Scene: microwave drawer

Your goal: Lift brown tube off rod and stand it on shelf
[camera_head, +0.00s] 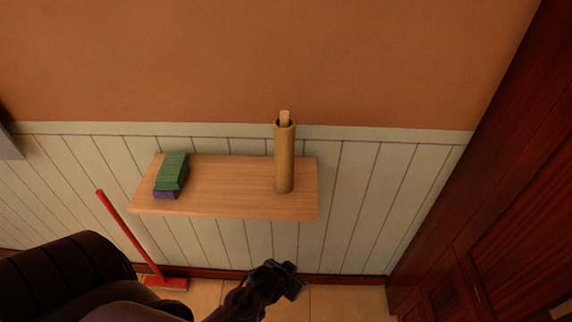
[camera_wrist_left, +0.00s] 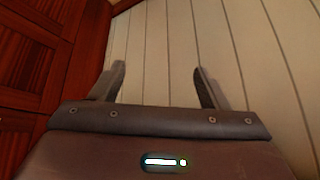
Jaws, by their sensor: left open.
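The brown tube (camera_head: 284,160) stands upright near the right end of the wooden shelf (camera_head: 228,185). The light wooden rod (camera_head: 285,117) sticks up out of the tube's open top; the rest of it is hidden inside. My left gripper (camera_head: 290,280) is below and in front of the shelf, apart from the tube. In the left wrist view the two fingers of my left gripper (camera_wrist_left: 160,85) are spread with nothing between them, facing the panelled wall. My right gripper is in neither view.
A green block (camera_head: 172,170) lies on a purple one (camera_head: 166,194) at the shelf's left end. The shelf's middle is clear. A red broom (camera_head: 128,232) leans below the shelf's left side. A dark wooden door or cabinet (camera_head: 490,190) stands at the right.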

